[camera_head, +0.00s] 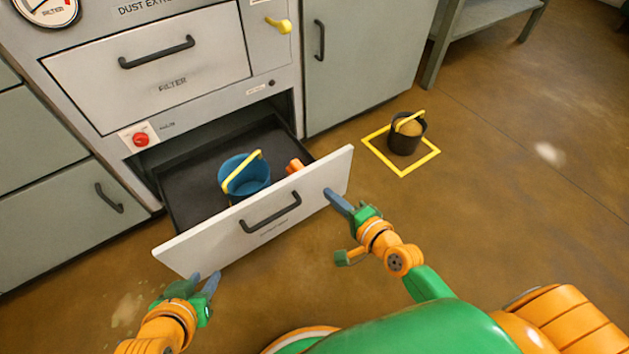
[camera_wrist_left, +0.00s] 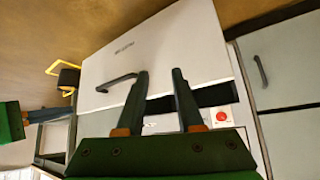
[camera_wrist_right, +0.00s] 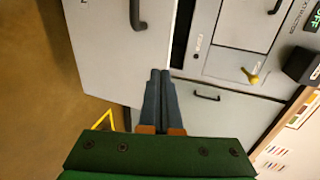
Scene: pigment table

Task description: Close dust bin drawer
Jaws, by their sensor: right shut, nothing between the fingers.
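The dust bin drawer (camera_head: 300,219) is pulled out, its white front standing well away from the cabinet. Its black handle (camera_head: 270,213) also shows in the left wrist view (camera_wrist_left: 116,82). Inside the drawer are a blue bucket (camera_head: 244,178) with a yellow handle and a small orange object (camera_head: 295,166). My left gripper (camera_head: 206,278) is open and empty at the lower left part of the drawer front; I cannot tell if it touches. My right gripper (camera_head: 330,192) is shut and empty, its tips close to the drawer front's right end.
A dark bucket (camera_head: 404,137) stands in a yellow floor square (camera_head: 431,155) to the right. The filter drawer (camera_head: 150,75) above is shut. A red knob (camera_head: 140,139) and a yellow lever (camera_head: 279,25) are on the cabinet. The floor on the right is mostly clear.

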